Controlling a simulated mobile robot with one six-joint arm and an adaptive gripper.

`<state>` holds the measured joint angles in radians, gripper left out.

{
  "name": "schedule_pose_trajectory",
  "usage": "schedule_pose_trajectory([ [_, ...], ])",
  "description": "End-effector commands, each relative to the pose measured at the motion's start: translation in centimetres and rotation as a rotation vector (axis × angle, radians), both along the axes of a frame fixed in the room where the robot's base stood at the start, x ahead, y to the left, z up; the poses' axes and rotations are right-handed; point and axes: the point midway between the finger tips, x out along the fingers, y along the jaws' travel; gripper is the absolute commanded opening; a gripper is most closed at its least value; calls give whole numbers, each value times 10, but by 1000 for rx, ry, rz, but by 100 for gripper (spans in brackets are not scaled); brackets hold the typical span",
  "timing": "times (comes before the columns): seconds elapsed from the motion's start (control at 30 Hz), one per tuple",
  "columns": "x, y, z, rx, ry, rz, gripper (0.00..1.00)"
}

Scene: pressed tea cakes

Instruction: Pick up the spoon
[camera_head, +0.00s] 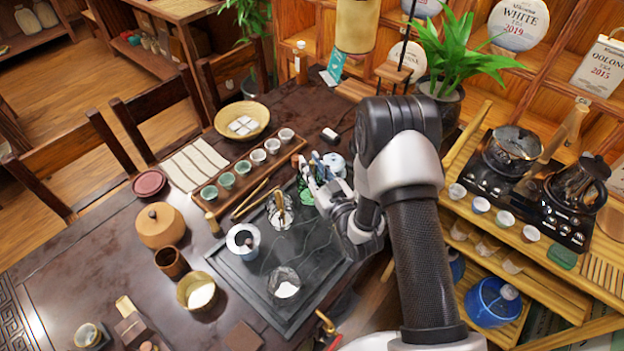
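My gripper (312,172) is above the right side of the dark tea table, just right of the row of small cups. Its fingers point toward the back of the table, and two pale fingertips show slightly apart. I cannot make out anything held between them. No spoon can be told for certain. Thin wooden utensils (250,198) lie left of my gripper, beside the cup tray, and one of them may be a spoon. My arm and gripper hide part of the table's right edge.
A wooden tray (214,206) holds several small cups. A black slate tray (233,277) carries a white pot (243,240) and glass vessels. A bluish pot (334,163) stands close by my gripper. A wooden shelf with kettles (512,150) is at the right.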

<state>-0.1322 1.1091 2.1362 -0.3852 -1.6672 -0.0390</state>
Motion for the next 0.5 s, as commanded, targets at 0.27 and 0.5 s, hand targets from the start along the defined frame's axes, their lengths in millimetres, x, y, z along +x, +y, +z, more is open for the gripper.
schedule_pose_trajectory([
  [0.27, 0, 0, 0, 0, 0, 0, 2],
  [0.5, 0, 0, 0, 0, 0, 0, 2],
])
